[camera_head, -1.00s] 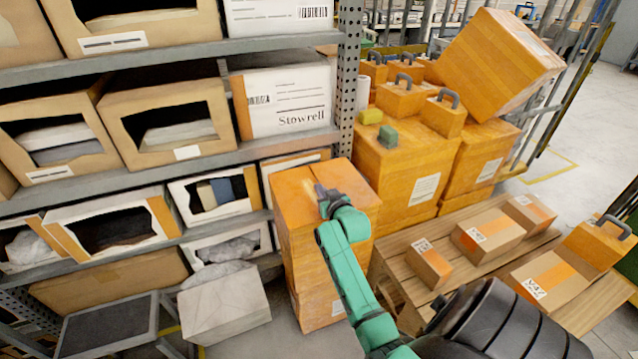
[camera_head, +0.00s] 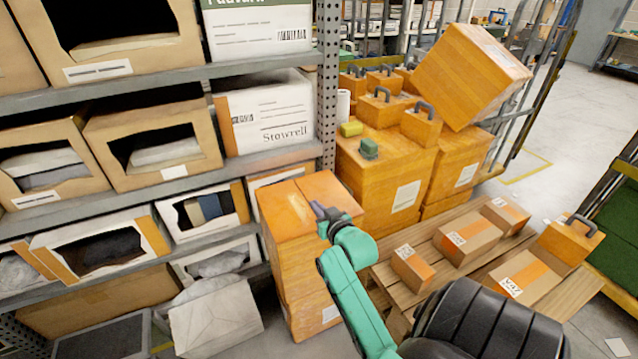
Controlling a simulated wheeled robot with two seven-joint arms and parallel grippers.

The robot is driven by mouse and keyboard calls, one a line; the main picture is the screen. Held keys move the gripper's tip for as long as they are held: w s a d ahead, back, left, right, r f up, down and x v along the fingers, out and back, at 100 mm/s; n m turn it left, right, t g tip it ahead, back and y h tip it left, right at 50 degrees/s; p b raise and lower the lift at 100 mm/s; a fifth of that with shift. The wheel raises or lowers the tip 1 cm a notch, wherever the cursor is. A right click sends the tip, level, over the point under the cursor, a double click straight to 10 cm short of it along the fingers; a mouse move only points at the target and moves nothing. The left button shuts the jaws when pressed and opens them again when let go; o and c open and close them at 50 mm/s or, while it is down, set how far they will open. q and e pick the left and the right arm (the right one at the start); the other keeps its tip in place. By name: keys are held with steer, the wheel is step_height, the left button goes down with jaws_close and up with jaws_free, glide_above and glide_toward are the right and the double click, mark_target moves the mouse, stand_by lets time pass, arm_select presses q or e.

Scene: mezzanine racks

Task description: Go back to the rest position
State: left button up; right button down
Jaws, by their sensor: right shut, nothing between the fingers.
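My right arm is green and reaches up from the bottom of the head view. Its gripper (camera_head: 320,211) is small and dark and shows in front of the top of a tall stack of orange-brown boxes (camera_head: 288,216). The gripper is shut with nothing in it. I cannot tell whether it touches the box top or hangs above it. My left gripper is not in view.
A shelf rack (camera_head: 328,120) with open boxes stands on the left. Behind the arm are large orange boxes (camera_head: 386,185) with handled cases on top. A wooden pallet (camera_head: 470,262) with several parcels lies to the right. Clear floor shows at the far right.

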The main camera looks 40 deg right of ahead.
steer(key=s+a+f+n+g+y, duration=0.3)
steer(key=s+a+f+g, duration=0.15)
steer(key=s+a, duration=0.45)
steer(key=s+a+f+n+g+y, duration=0.2)
steer(key=s+a+f+n+g, duration=0.15)
steer(key=s+a+g, duration=0.4)
steer(key=s+a+f+p, duration=0.2)
steer(key=s+f, duration=0.1)
steer(key=f, duration=1.8)
steer(key=s+d+f+g, duration=0.1)
steer(key=s+d+f, duration=0.2)
steer(key=s+f, duration=1.1)
steer(key=s, duration=0.3)
steer(key=shift+s+p, duration=0.35)
steer(key=shift+p, duration=0.05)
steer(key=shift+d, duration=0.1)
